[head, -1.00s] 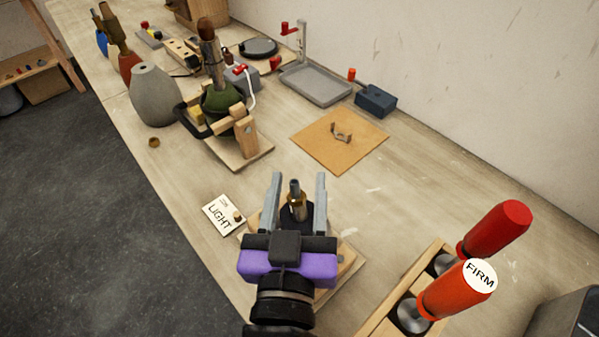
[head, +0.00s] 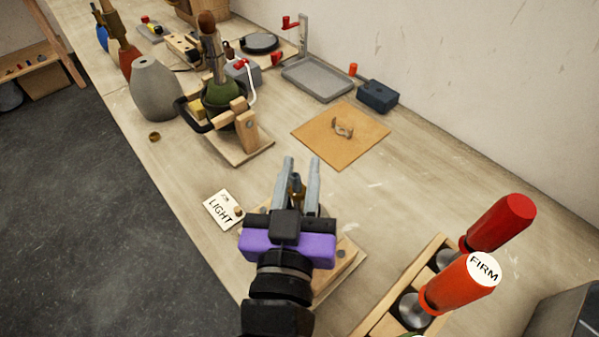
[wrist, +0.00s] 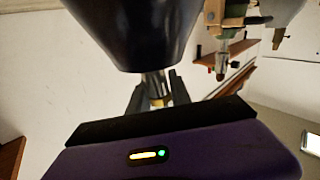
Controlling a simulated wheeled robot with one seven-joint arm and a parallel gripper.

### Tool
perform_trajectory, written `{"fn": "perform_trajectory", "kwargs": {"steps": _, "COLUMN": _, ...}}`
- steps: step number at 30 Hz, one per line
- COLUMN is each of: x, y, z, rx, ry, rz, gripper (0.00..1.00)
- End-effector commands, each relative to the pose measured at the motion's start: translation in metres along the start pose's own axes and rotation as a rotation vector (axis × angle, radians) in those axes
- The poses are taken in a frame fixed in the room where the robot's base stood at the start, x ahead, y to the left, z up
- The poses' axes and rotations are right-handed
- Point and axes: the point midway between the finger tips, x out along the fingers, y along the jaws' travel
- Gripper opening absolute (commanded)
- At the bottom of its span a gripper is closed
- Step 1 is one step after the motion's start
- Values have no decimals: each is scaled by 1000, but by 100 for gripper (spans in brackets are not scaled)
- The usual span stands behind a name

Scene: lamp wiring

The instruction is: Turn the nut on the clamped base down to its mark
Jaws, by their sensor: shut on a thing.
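My gripper (head: 300,185) is in the middle of the head view, with its two grey fingers closed in on the brass nut (head: 297,193). A dark threaded tip (head: 296,180) shows between the fingers. The wrist view shows the fingers (wrist: 158,92) on either side of a bright metal stem with brass below it, under a large dark cone-shaped body (wrist: 135,30). The clamped base's wooden board (head: 345,265) shows at the right of my wrist; my gripper hides most of the base. The mark cannot be made out.
A "LIGHT" card (head: 222,210) lies left of the gripper. Red-handled drivers, one labelled "FIRM" (head: 483,269), stand in a wooden rack (head: 385,322) at right. A cork mat (head: 340,137) with a metal clip lies beyond. A grey vase (head: 158,92) and a green lamp body (head: 222,94) stand farther back.

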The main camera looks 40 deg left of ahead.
Motion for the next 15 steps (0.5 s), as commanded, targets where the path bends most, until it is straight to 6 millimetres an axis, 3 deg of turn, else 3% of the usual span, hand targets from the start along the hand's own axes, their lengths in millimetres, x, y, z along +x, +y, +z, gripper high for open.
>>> {"fn": "perform_trajectory", "kwargs": {"steps": 15, "x": -1, "y": 2, "z": 0, "rx": -6, "ry": 2, "rz": 85, "gripper": 0}}
